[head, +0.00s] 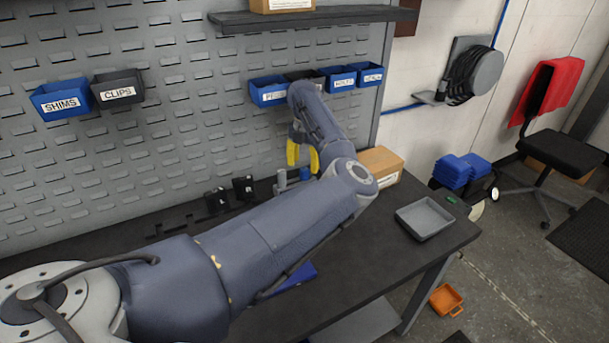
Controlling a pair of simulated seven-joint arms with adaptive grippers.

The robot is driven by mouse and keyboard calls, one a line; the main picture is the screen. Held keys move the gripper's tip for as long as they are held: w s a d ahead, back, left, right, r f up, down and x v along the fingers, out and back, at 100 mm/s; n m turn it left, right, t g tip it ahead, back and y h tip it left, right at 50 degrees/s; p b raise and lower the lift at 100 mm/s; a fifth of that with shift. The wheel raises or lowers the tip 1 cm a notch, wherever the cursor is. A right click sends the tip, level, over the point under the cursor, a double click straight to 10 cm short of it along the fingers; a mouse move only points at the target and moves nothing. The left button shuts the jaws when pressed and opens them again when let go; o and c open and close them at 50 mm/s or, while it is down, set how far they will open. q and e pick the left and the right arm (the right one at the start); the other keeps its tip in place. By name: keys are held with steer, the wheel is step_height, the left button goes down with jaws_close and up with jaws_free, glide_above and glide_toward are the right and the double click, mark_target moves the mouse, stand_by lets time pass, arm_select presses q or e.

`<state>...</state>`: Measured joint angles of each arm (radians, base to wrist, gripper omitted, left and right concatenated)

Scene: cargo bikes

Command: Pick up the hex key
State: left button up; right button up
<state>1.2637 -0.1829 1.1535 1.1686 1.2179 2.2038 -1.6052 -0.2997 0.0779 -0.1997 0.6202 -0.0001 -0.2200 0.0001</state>
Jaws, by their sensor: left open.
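My left gripper (302,158) is open, with two yellow fingers pointing down above the back of the dark workbench (385,250), in front of the pegboard. I cannot make out a hex key in the head view; my left arm covers much of the bench. My right gripper is not in view.
A grey tray (424,218) stands on the bench's right end, with a cardboard box (381,165) behind it. Small black holders (243,188) stand along the back left. Blue bins, including one labelled SHIMS (62,100), hang on the pegboard (200,130).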

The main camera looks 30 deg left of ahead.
mark_target(305, 168)
arm_select(q)
steer(key=shift+f, duration=1.8)
steer(key=shift+c, duration=0.3)
jaws_close()
